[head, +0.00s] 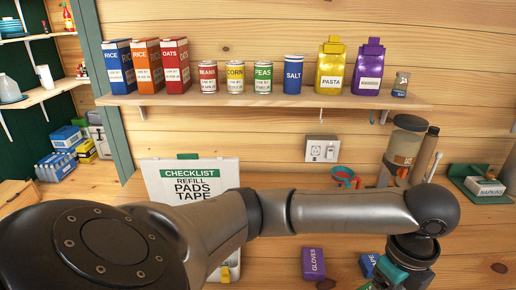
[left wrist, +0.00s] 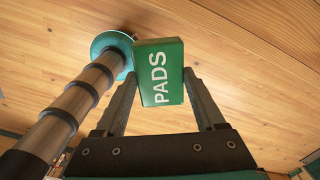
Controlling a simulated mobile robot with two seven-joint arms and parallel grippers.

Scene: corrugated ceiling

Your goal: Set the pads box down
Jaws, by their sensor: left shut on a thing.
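The green pads box (left wrist: 168,85), lettered PADS in white, is between the fingertips of my left gripper (left wrist: 159,78) in the left wrist view. The gripper is shut on it. A wooden surface (left wrist: 235,45) lies behind the box; I cannot tell whether the box touches it. My right gripper is in neither view.
A checklist board (head: 190,182) leans at the back. A purple gloves box (head: 314,263) and a blue box (head: 368,264) lie near my left wrist. A napkins box (head: 485,187) is at the right. A banded cylinder with a teal disc (left wrist: 112,48) stands beside the pads box.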

